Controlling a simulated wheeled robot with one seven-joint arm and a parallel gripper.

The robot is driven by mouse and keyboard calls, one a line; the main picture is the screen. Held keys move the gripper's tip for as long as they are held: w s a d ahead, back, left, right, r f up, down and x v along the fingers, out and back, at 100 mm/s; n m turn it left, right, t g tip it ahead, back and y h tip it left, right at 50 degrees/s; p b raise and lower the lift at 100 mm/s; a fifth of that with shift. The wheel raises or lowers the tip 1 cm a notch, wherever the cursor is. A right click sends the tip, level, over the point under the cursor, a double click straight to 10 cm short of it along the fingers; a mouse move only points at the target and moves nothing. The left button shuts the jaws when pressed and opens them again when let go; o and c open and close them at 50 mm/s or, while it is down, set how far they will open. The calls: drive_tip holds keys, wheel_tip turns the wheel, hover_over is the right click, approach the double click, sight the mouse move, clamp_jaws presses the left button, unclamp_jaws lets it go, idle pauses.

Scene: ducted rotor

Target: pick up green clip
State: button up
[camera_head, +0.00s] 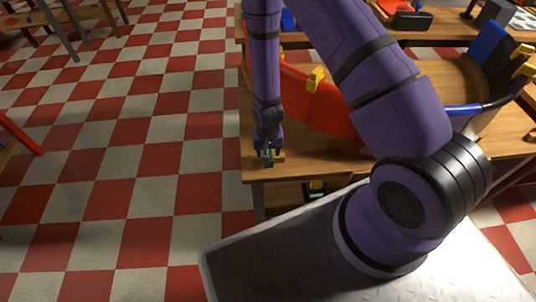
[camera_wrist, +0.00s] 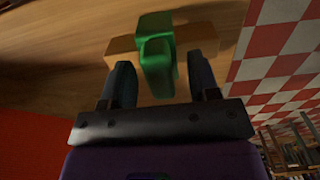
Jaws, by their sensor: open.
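The green clip (camera_wrist: 156,62) shows close up in the wrist view, lying on or against a tan block-like piece (camera_wrist: 195,40) on the wooden table. My gripper (camera_wrist: 164,78) is open, with one dark finger on each side of the clip's near end. I cannot tell whether the fingers touch it. In the head view the clip (camera_head: 268,159) is a small green patch at my gripper (camera_head: 267,152), near the table's front left corner. My gripper partly hides it there.
The wooden table (camera_head: 330,160) carries a large curved ring with an orange-red part (camera_head: 318,103), a blue part (camera_head: 487,45) and yellow clips (camera_head: 316,77). The orange-red part stands close beside my arm. A checkered floor (camera_head: 130,150) lies open to the left.

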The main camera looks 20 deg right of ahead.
drive_tip(key=c, duration=1)
drive_tip(key=shift+r, duration=0.1)
